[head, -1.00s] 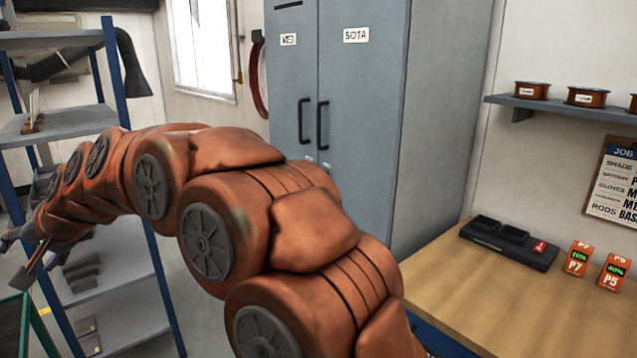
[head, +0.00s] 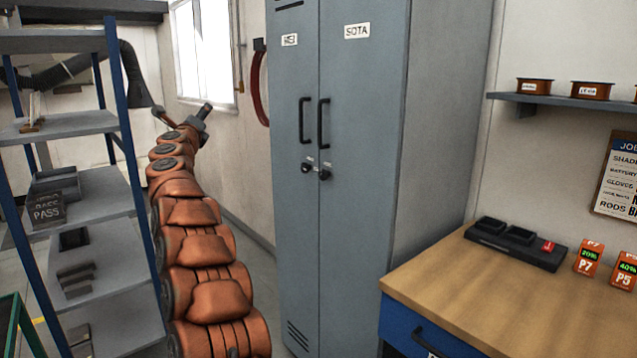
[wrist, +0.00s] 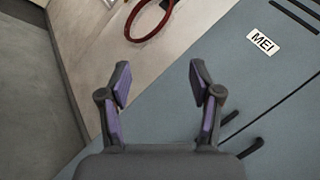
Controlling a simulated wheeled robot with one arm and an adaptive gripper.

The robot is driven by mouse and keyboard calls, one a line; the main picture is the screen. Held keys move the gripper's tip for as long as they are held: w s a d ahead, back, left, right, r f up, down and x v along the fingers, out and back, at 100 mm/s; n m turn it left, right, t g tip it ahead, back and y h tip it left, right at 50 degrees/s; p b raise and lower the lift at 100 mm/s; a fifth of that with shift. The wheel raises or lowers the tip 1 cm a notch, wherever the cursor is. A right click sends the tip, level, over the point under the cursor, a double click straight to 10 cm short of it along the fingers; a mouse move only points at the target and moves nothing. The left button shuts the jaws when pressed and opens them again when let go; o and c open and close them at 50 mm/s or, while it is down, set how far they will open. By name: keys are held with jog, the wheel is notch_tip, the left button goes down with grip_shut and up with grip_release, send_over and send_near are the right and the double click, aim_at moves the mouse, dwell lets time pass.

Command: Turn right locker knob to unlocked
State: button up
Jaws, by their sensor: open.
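The grey-blue double locker stands in the middle of the head view, its left door (head: 294,220) labelled MEI and its right door (head: 360,200) labelled SOTA. Two small dark knobs sit side by side below the handles: the left knob (head: 306,168) and the right knob (head: 325,174). The right knob's setting is too small to read. My gripper (head: 182,112) is raised left of the locker, apart from it. In the wrist view my gripper (wrist: 158,85) is open and empty, with the MEI door beyond it. Neither knob shows clearly in the wrist view.
A shelf rack (head: 75,125) with boxes stands at left, close to my arm. A wooden bench (head: 500,300) with a charger (head: 515,243) and orange batteries is at right. A red hose (head: 257,85) hangs on the wall. The floor before the locker looks clear.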

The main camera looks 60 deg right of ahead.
jog(key=s+d+f+m+g+h+b, duration=0.1)
jog(key=s+d+f+m+g+h, duration=0.25)
jog(key=s+d+m+g, duration=0.35)
jog(key=m+g+y+b, duration=0.2)
jog(key=m+g+b, duration=0.1)
jog(key=m+g, duration=0.95)
send_near(321, 175)
jog(key=s+d+m+t, duration=0.1)
jog(key=s+t, duration=0.1)
jog(key=shift+w+r+p+x, duration=0.15)
jog(key=shift+p+x, duration=0.5)
jog(key=shift+x, duration=0.8)
jog(key=shift+w+r+p+x, duration=0.1)
jog(key=shift+r+p+x, duration=0.35)
jog(key=shift+x, duration=1)
jog(key=shift+s+d+f+p, duration=0.15)
jog(key=shift+d+p, duration=0.1)
jog(key=shift+d, duration=0.25)
jog(key=shift+s+d+f+p, duration=0.15)
jog(key=shift+d+p, duration=0.1)
jog(key=shift+d, duration=0.3)
jog(key=shift+c, duration=0.3)
jog(key=c, duration=1.1)
